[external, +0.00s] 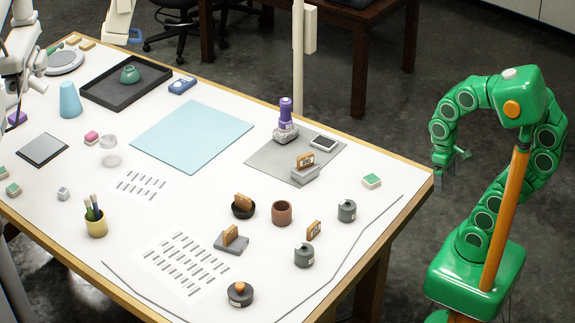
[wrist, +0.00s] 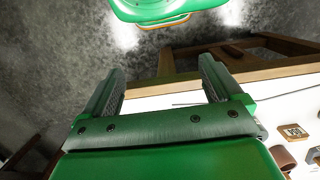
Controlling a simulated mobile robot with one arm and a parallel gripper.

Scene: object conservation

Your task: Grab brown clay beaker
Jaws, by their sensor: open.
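The brown clay beaker (external: 281,214) stands upright on the white table in the external view, right of a small dark bowl. It looks like a plain reddish-brown cup. A brown cylinder at the lower right edge of the wrist view (wrist: 283,157) looks like the same beaker. My gripper (external: 446,180) hangs beyond the table's right edge in the external view, well apart from the beaker. In the wrist view my gripper (wrist: 160,68) has its two fingers wide apart with nothing between them.
A green-topped block (external: 371,181) lies near the right edge. The table's right corner is mostly clear.

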